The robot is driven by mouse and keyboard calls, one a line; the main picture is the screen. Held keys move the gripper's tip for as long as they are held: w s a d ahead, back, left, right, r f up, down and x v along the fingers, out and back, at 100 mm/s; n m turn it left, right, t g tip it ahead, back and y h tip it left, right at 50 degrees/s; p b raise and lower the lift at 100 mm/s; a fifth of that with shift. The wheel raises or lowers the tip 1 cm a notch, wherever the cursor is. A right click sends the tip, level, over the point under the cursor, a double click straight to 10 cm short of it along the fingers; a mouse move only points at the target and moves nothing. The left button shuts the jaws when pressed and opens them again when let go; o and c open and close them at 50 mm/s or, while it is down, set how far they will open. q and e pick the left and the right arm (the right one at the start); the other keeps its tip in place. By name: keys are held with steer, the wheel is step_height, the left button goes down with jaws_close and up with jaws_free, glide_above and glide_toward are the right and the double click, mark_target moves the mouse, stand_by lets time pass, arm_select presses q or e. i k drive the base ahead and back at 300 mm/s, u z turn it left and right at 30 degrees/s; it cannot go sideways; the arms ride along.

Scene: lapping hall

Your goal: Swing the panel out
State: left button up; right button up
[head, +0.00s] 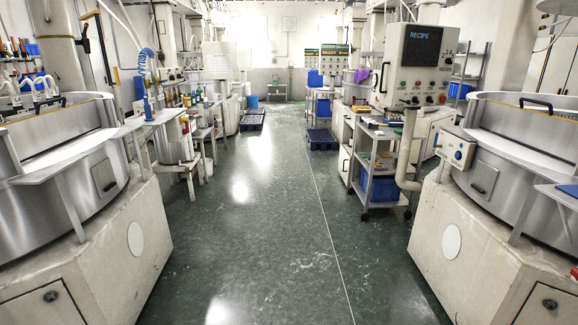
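A white control panel (413,66) hangs at the upper right, with a dark screen reading "RECIPE" and rows of coloured buttons and knobs below it. A pale curved pipe (407,150) runs down beneath it, beside a cart. The panel's face is turned toward me and a little to the left. Another similar panel (334,60) shows small in the far background, with a green and yellow sign by it. Neither of my grippers is in view.
Large round steel machines on pale bases stand at the left (70,150) and right (520,150). A grey cart (378,165) with a blue bin stands right of the aisle. The green floor (265,210) between is clear. Blue crates (322,139) lie farther back.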

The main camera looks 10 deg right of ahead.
mark_target(391, 90)
steer(key=i, duration=2.35)
steer(key=z, duration=1.8)
steer(key=i, duration=0.7)
steer(key=u, duration=1.2)
steer(key=k, duration=0.6)
steer(key=u, duration=0.65)
steer(key=i, duration=0.65)
steer(key=z, duration=0.05)
